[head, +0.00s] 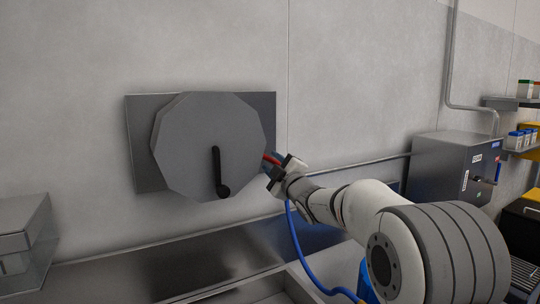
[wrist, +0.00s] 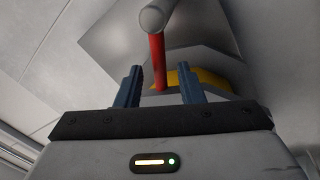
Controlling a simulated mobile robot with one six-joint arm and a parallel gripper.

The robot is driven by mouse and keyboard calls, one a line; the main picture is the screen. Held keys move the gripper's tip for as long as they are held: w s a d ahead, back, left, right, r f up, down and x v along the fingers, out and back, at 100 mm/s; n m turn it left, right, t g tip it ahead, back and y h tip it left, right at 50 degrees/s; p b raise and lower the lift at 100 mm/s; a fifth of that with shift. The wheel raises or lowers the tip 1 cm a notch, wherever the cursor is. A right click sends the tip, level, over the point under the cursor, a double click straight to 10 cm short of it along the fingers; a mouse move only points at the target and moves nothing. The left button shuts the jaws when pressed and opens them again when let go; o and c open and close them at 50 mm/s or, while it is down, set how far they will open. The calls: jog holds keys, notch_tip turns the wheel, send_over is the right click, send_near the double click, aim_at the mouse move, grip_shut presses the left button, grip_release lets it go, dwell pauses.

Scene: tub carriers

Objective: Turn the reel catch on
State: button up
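The reel (head: 205,120) is a large grey many-sided disc on a grey wall plate, with a black crank (head: 217,170) hanging down on its face. A red lever (wrist: 157,62), which looks like the reel catch, has a grey round end in the wrist view. A bit of red also shows at the reel's right edge in the head view (head: 270,157). My gripper (head: 271,170) is beside that edge. In the wrist view its two dark blue fingers (wrist: 160,85) are apart. The red lever appears between and beyond them, with a gap on each side; contact is not visible.
A yellow part (wrist: 198,78) sits behind the fingers. A grey cabinet (head: 455,170) stands at right, near shelves with small bottles (head: 520,138). A metal trough (head: 180,262) runs below the reel. A blue hose (head: 297,250) hangs below my wrist.

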aim_at(270, 160)
jog(key=shift+p+x, duration=0.5)
jog(key=shift+x, duration=1.3)
grip_shut()
